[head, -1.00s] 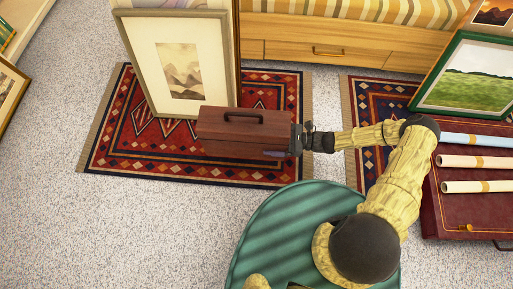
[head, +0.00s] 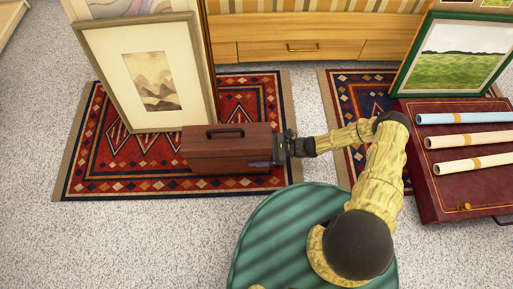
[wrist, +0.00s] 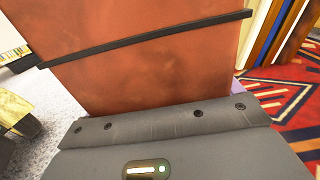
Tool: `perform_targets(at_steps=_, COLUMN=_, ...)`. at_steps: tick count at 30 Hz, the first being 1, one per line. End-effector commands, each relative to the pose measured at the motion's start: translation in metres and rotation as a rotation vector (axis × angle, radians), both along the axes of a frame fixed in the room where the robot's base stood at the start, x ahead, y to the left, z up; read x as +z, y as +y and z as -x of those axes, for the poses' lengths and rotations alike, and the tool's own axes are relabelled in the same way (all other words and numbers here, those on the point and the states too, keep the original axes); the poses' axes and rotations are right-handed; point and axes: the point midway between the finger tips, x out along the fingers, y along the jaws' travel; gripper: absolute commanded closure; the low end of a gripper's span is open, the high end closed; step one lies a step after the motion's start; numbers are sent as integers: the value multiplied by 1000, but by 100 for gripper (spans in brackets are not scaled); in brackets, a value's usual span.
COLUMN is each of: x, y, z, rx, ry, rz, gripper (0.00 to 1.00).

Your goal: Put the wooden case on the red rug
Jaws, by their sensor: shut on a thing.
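The wooden case (head: 228,150) is a reddish-brown box with a dark handle on its top. It appears over the front right part of the red rug (head: 150,186) in the head view. I cannot tell whether its underside touches the rug. My gripper (head: 277,150) is shut on the case's right end. In the wrist view the case (wrist: 150,70) fills the middle, with a dark strip across it, and hides the fingertips. The red rug also shows at the right of the wrist view (wrist: 295,100).
A framed mountain print (head: 152,80) leans upright on the rug, right behind the case. A wooden drawer unit (head: 300,50) stands at the back. A blue patterned rug (head: 350,100), a dark red portfolio (head: 430,190) with rolled papers and a green-framed landscape (head: 460,55) are at right.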

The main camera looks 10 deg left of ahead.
Motion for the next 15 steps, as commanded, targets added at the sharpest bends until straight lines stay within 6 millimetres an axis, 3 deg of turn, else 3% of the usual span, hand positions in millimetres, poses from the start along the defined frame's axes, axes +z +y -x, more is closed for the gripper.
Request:
perform_targets(at_steps=4, x=-17, y=1, z=0, rx=1, ry=1, rz=-8, gripper=71)
perform_targets(at_steps=15, x=-18, y=1, z=0, rx=1, ry=1, rz=-8, gripper=71)
